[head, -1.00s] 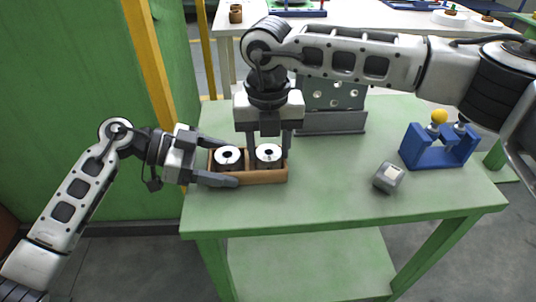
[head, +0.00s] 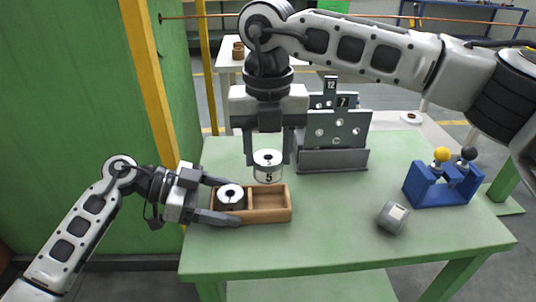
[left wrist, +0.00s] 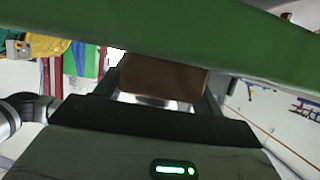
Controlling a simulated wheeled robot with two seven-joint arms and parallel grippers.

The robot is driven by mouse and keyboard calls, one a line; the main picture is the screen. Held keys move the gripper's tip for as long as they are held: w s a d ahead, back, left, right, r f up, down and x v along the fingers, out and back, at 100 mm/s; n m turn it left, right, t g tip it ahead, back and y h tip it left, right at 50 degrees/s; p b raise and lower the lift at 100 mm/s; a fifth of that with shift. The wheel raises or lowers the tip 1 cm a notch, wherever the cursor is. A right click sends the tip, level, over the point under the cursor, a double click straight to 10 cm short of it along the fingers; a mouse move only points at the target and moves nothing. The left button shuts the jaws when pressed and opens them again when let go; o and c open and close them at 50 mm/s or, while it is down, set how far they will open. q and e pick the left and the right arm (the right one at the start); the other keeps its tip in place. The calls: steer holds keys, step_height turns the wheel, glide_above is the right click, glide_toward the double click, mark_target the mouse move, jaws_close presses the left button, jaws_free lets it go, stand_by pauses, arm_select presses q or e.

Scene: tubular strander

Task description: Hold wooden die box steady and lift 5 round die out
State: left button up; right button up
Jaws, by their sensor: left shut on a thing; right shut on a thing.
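The wooden die box (head: 270,214) sits on the green table with two compartments. A round die (head: 230,194) with a dark side and pale top stands in its left compartment; the right compartment is empty. My left gripper (head: 216,199) is shut on the box's left end, its fingers along the front and back walls. In the left wrist view the box (left wrist: 162,78) shows as a brown block between the fingers. My right gripper (head: 267,162) points down and is shut on the round die marked 5 (head: 268,173), held just above the right compartment.
A grey metal rack (head: 335,140) with plates marked 12 and 7 stands behind, right of my right gripper. A blue stand (head: 440,186) with a yellow knob and a dark knob is at the right. A grey block (head: 393,217) lies nearer. The table's middle is clear.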

arm_select(q)
steer(key=o, duration=1.1)
steer(key=shift+o, duration=0.2)
